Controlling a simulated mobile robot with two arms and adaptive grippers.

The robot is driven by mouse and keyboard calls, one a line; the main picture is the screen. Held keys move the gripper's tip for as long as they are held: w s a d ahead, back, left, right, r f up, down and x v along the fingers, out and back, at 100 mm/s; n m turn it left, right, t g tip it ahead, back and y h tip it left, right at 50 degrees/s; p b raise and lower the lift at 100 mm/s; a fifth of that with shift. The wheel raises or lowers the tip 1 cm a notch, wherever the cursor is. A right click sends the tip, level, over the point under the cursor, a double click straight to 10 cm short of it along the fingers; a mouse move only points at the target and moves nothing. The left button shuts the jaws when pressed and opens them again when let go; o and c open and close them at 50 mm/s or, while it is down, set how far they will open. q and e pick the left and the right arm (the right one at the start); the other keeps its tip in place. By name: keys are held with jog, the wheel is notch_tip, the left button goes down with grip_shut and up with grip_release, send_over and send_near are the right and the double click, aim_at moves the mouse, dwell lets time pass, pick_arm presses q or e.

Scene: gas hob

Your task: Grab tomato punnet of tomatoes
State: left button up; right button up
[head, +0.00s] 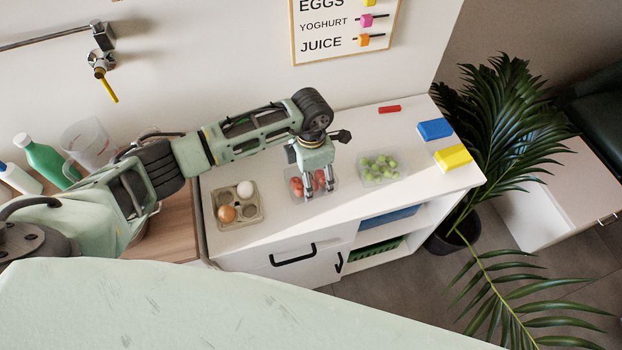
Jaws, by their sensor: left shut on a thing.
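The punnet of tomatoes (297,184) is a clear tray with several red tomatoes, on the white counter. My left gripper (319,192) reaches down over it from above, with its fingers at the right part of the punnet among the tomatoes. It is shut on the punnet and hides part of it. I cannot tell whether the punnet is lifted off the counter. My right gripper is not in view.
A clear punnet of green produce (381,168) stands just right of the tomatoes. An egg carton (236,206) stands to the left. Blue (435,129) and yellow (453,157) blocks and a red piece (389,109) lie at the right. The counter's front edge (345,236) is near.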

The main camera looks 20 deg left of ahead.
pick_arm(q)
jog(key=c, duration=0.7)
jog(key=shift+c, duration=0.2)
jog(key=shift+w+r, duration=0.1)
jog(key=shift+r, duration=0.05)
